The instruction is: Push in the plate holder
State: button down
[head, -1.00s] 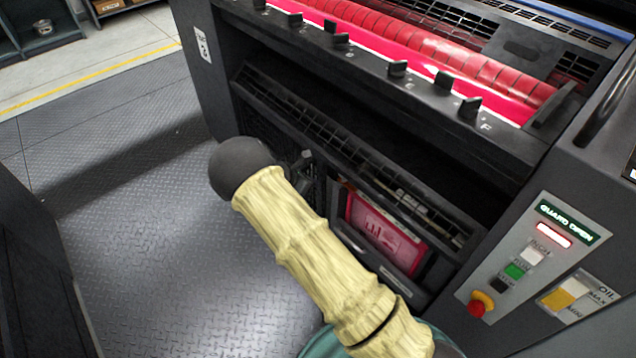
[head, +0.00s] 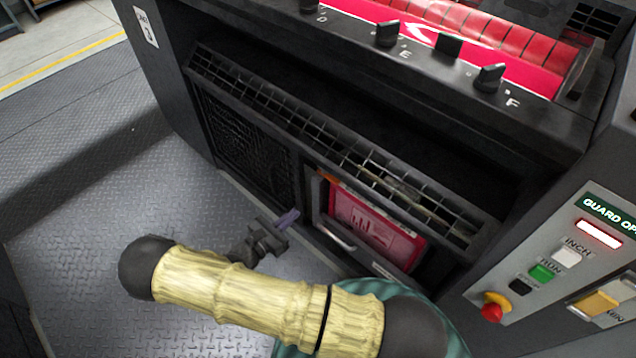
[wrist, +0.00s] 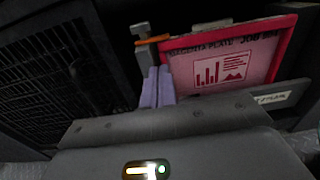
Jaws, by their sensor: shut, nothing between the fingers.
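The plate holder (head: 318,199) is a dark frame low in the front of the press, with a silver handle (head: 338,237) at its lower left. It carries a magenta plate (head: 372,224) with a printed chart, which also shows in the wrist view (wrist: 225,60). How far the holder stands out is hard to tell. My gripper (head: 291,216) is shut and empty, just left of the holder. In the wrist view its lavender fingers (wrist: 157,86) point toward the holder's left side, by an orange piece (wrist: 152,41). Contact cannot be made out.
A slatted grille (head: 340,145) runs above the holder, and a mesh panel (head: 245,145) lies to its left. A control panel (head: 560,262) with buttons and a red stop knob (head: 495,307) is at the right. Open tread-plate floor (head: 90,225) lies to the left.

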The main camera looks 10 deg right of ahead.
jog(key=b, duration=0.4)
send_near(330, 180)
jog(key=x, duration=0.6)
jog(key=shift+w+d+f, duration=0.1)
jog(key=shift+d+f, duration=0.05)
jog(key=shift+d, duration=0.3)
jog(key=shift+w, duration=0.15)
